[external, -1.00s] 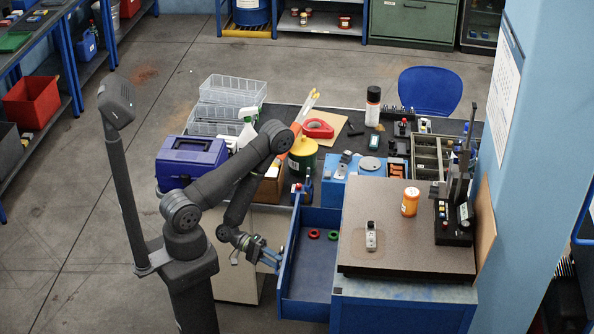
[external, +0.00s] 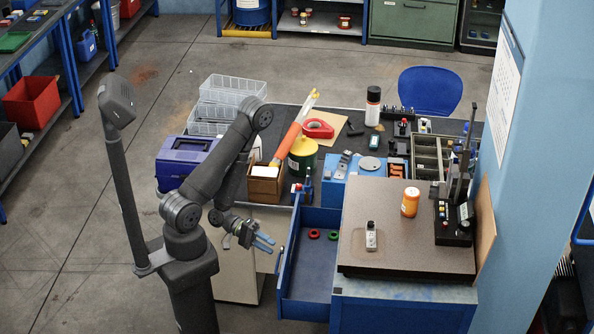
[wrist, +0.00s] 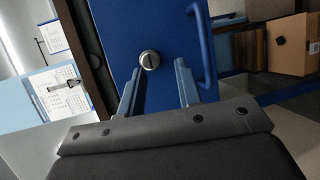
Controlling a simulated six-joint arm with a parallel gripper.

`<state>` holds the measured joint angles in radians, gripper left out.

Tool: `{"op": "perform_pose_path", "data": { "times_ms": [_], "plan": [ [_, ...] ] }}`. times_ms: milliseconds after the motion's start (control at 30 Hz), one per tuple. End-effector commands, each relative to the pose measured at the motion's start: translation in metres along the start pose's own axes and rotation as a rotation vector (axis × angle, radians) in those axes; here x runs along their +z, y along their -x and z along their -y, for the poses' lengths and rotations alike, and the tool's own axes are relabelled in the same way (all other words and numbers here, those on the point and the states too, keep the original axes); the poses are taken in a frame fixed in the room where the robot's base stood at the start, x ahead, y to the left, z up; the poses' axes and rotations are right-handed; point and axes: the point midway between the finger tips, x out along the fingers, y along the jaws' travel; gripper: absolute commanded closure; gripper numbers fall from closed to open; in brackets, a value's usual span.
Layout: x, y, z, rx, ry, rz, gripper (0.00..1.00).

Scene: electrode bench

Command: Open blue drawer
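The blue drawer (external: 305,291) is pulled well out of the blue cabinet (external: 400,310) under the bench. A red ring (external: 314,234) and a green ring (external: 333,235) lie inside it. My gripper (external: 266,242) is to the left of the drawer front, apart from it, with its blue fingers pointing toward it. In the wrist view the fingers (wrist: 158,85) are spread with nothing between them. Beyond them show the blue drawer front (wrist: 158,25), its bar handle (wrist: 204,45) and a round lock (wrist: 149,60).
A granite plate (external: 385,255) holds an orange bottle (external: 410,201) and a small device (external: 371,236).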

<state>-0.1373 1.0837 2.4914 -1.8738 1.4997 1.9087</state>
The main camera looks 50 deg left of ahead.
Motion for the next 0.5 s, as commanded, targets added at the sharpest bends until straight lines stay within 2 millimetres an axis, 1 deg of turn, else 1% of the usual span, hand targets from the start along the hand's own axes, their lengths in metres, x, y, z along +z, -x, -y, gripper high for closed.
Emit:
{"op": "perform_pose_path", "data": {
  "times_ms": [200, 500],
  "plan": [
    [0.0011, 0.0017, -0.0086, 0.0, -0.001, 0.0, 0.68],
    [0.0012, 0.0019, -0.0092, 0.0, 0.001, 0.0, 0.68]
  ]
}}
